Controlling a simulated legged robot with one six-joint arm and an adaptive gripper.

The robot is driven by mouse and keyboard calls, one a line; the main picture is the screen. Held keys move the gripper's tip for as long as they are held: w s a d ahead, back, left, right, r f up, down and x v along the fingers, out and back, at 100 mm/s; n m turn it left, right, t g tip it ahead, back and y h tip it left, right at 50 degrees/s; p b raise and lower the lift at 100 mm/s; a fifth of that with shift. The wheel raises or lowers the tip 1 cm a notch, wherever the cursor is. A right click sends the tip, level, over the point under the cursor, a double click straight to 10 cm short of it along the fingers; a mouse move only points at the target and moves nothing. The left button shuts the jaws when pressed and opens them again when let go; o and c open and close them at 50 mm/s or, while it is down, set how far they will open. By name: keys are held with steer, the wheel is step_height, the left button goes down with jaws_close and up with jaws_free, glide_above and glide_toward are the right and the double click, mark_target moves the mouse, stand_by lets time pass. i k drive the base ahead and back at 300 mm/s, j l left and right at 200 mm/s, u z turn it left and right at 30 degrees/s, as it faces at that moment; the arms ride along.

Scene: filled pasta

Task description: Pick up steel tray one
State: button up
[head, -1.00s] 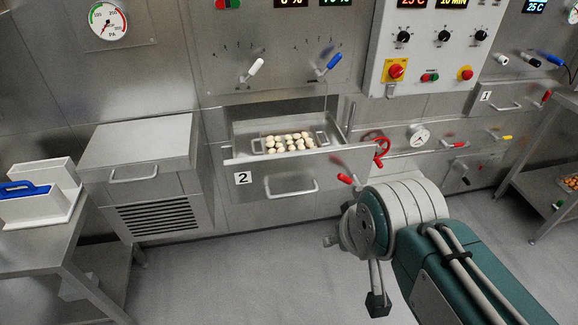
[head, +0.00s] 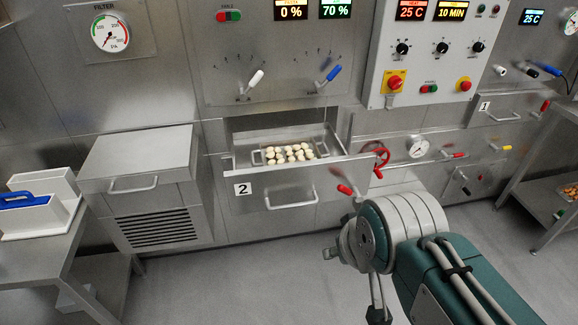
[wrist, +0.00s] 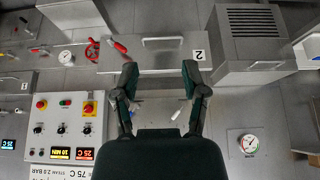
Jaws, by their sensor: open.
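A small steel tray (head: 257,158) with side handles holds several pale pasta pieces (head: 290,152). It sits inside the pulled-out drawer (head: 290,196) marked 2 in the head view. No number shows on the tray itself. In the wrist view, which is upside down, my gripper (wrist: 161,95) is open and empty, one dark finger on each side. The front of drawer 2 (wrist: 140,58) shows beyond the fingertips. I cannot make out the tray there. In the head view my arm is at the lower right, in front of the drawer and apart from it.
A red valve wheel (head: 381,157) and red-handled lever are right of the drawer. A steel cabinet (head: 140,165) juts out on the left. Side tables stand left (head: 35,250) and right (head: 535,190); a closed drawer marked 1 (head: 505,108) is at right. The floor (head: 250,280) ahead is clear.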

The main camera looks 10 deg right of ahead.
mark_target(272, 153)
steer(key=i+l, duration=0.5)
steer(key=i, duration=0.15)
steer(key=i+l, duration=0.55)
steer(key=i+j+u, duration=0.05)
steer(key=i, duration=0.1)
